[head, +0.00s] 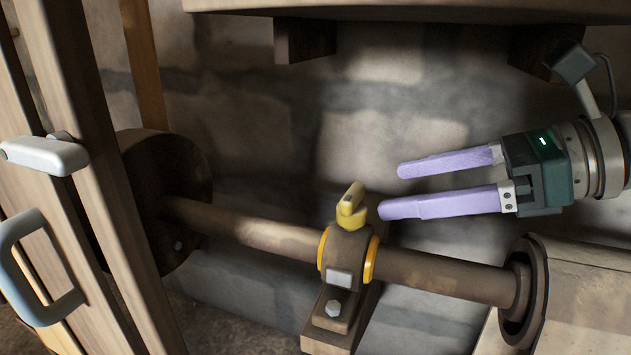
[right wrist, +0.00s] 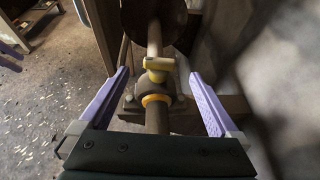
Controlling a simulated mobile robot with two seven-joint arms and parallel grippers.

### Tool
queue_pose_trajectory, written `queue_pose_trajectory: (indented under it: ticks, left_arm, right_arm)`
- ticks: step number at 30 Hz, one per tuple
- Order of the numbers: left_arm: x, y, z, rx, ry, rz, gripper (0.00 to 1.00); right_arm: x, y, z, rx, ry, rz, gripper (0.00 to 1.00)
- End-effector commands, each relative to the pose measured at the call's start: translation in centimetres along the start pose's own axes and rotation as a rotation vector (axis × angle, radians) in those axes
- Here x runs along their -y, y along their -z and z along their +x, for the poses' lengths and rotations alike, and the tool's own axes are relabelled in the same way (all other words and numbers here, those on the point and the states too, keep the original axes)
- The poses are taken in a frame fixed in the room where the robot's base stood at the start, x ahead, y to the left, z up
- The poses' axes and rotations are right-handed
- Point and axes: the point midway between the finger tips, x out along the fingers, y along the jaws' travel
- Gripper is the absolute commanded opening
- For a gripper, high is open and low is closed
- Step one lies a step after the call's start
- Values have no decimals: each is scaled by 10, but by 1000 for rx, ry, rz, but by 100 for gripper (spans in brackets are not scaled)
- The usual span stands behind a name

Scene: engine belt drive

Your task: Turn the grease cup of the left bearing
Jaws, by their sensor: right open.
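The yellow grease cup (head: 350,208) with a flat wing-like top stands upright on the bearing (head: 342,260), a dark block with orange rings around the shaft. In the right wrist view the cup (right wrist: 159,67) lies between the finger lines, ahead of the palm. My right gripper (head: 391,191) comes in from the right with its purple fingers open and empty. Its tips are just right of the cup, apparently not touching it. At the left edge of the right wrist view, purple finger parts (right wrist: 11,46) show, likely my left gripper; its jaws are cut off.
A brown shaft (head: 260,232) runs from a dark round wheel (head: 165,200) through the bearing into a collar (head: 527,290) at the right. Wooden posts (head: 85,130) with grey handles (head: 45,153) stand at the left. A wooden shelf (head: 410,12) overhangs above; a stone wall is behind.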

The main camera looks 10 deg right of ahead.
Motion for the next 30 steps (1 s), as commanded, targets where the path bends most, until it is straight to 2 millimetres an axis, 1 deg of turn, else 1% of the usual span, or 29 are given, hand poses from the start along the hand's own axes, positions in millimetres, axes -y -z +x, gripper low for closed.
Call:
queue_pose_trajectory:
  ticks: [1,3,7,12,19,30]
  left_arm:
    - [0,-1,3,0,-1,-1,50]
    - [-1,-1,4,0,-3,-3,50]
    - [-2,-2,6,0,-5,-7,50]
    - [-2,-2,6,0,-6,-7,50]
    - [-2,-2,6,0,-6,-7,50]
    - [-1,-3,7,2,-1,-1,50]
  right_arm:
    - [0,1,12,4,-1,1,98]
    - [0,1,23,2,-2,1,98]
    - [0,2,38,2,0,3,98]
    - [0,2,45,0,0,2,98]
    - [0,2,45,-1,0,2,98]
    - [0,2,45,-1,-1,2,56]
